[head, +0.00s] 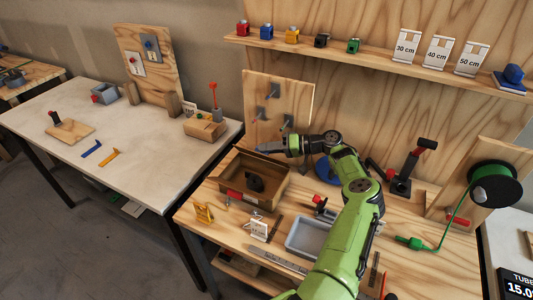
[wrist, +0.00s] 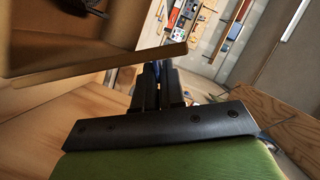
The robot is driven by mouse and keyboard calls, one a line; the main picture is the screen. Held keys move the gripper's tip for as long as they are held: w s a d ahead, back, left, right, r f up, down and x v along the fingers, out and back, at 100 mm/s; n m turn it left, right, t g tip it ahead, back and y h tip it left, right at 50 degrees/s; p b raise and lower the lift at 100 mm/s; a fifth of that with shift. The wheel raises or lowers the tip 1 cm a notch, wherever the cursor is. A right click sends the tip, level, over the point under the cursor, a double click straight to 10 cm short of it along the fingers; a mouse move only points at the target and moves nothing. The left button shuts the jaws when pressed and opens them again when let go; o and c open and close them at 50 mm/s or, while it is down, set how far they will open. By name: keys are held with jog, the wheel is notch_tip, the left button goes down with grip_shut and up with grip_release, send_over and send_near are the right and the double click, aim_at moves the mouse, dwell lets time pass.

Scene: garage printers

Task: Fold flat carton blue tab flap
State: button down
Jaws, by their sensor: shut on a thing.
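A brown open carton (head: 286,184) stands on the wooden bench, with a dark object (head: 255,184) inside and a red patch (head: 232,195) on its front. My gripper (head: 272,148) is at the carton's back edge, reaching in from the right. It is shut on a blue tab (head: 262,149), which I take to be on the carton's back flap. In the wrist view the carton's edge (wrist: 110,66) fills the upper left, close beside my gripper (wrist: 155,70). A little blue shows at the fingertips; the fingers hide most of the tab and the flap's exact angle.
A grey tray (head: 306,236), a yellow stand (head: 204,213) and a small white card (head: 259,230) stand in front of the carton. A pegboard panel (head: 290,92) rises behind it. A clamp-like tool (head: 402,184) and a green spool (head: 494,184) are at the right.

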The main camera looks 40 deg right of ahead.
jog(key=shift+w+d+m+b, duration=0.1)
jog(key=shift+d+m+b, duration=0.1)
jog(key=shift+m+b, duration=0.15)
dwell(0.4)
jog(key=c, duration=1.3)
grip_release()
